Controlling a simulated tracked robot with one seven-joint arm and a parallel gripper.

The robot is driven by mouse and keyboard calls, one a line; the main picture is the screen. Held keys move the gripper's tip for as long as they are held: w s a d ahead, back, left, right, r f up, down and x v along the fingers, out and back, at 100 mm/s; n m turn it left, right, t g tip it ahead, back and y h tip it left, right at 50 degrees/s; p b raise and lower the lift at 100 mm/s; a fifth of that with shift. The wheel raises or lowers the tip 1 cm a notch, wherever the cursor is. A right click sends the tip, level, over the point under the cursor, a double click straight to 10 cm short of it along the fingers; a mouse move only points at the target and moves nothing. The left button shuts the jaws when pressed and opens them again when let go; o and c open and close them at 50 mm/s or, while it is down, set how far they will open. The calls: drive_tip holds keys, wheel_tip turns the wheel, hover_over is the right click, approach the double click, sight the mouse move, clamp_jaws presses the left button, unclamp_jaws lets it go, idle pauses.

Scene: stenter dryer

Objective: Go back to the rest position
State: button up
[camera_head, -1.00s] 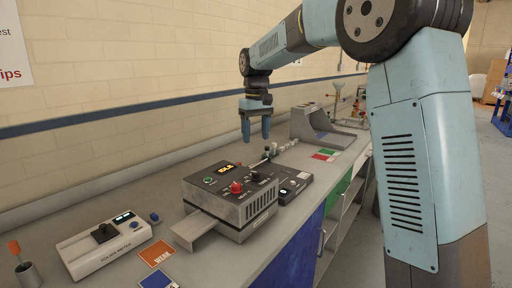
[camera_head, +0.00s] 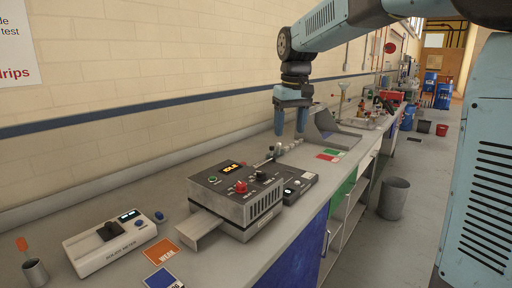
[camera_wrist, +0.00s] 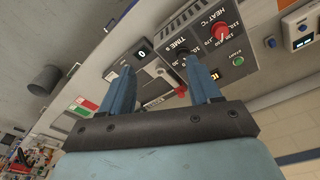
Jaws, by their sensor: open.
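My gripper (camera_head: 291,118) hangs above the bench with its two blue fingers pointing down, apart and with nothing between them. In the head view it is behind the stenter dryer (camera_head: 232,203), a grey box with a lit yellow display, a red knob and a black knob. In the wrist view the fingers (camera_wrist: 162,88) are spread in front of the dryer's panel, marked HEAT and TIME (camera_wrist: 210,45). My gripper appears clear of the dryer and the bench top.
The bench also holds a white meter (camera_head: 110,240), an orange card (camera_head: 162,253), a blue card, a cup with an orange-handled tool (camera_head: 34,271), and a grey angled stand (camera_head: 325,130). A brick wall runs behind. A grey bin (camera_head: 394,198) stands on the floor at right.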

drive_tip(key=s+d+f+m+t, duration=0.2)
drive_tip(key=s+d, duration=0.5)
drive_tip(key=s, duration=0.6)
drive_tip(key=s+d+f+m+t, duration=0.2)
drive_tip(key=s+d+f, duration=0.3)
drive_tip(key=s, duration=0.8)
drive_tip(key=shift+s+d, duration=0.2)
drive_tip(key=shift+d, duration=0.8)
